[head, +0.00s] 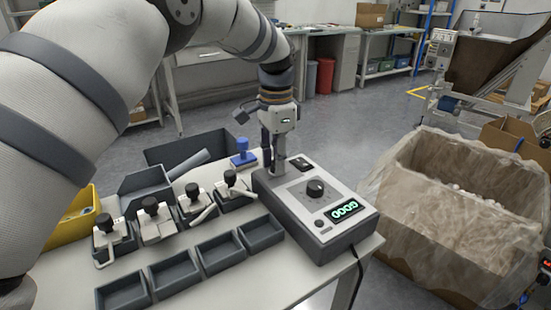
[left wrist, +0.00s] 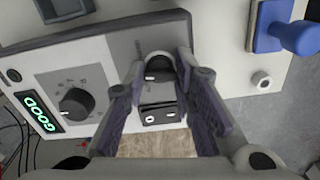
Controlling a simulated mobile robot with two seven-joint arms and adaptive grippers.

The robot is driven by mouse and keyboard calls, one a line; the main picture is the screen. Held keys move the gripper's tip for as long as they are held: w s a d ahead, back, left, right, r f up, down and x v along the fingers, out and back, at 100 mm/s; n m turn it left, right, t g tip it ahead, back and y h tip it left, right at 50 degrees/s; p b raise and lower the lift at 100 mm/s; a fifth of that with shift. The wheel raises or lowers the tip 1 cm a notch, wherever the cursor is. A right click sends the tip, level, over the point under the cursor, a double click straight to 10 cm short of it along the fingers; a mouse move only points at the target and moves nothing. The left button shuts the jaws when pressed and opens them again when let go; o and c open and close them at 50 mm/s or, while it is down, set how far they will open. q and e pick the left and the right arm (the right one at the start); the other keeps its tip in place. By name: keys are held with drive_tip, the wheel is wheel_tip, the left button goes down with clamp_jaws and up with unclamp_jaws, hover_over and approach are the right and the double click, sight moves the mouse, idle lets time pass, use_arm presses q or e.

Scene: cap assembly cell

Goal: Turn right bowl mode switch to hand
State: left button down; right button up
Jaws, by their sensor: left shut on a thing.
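A grey control box (head: 335,215) with a sloped top stands at the right end of the table. In the left wrist view, my left gripper (left wrist: 160,70) points down at the box with its fingers on either side of a small dark round knob (left wrist: 159,66), shut on it. I cannot read a label that names this knob as the mode switch. In the head view, my left gripper (head: 279,168) is over the far left corner of the box and hides the knob. My right gripper is not in view.
The box also carries a black dial (head: 315,187), a rocker switch (left wrist: 160,114) and a lit GOOD display (head: 345,210). Several black-topped fixtures (head: 151,220) and open trays (head: 122,291) lie to the left. A blue stamp-like piece (head: 242,152) stands behind. A lined carton (head: 440,200) is at right.

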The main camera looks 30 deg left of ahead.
use_arm(q)
drive_tip(key=m, duration=0.3)
drive_tip(key=shift+m, duration=2.1)
drive_tip(key=c, duration=1.3)
unclamp_jaws()
wheel_tip(320, 180, up, 12)
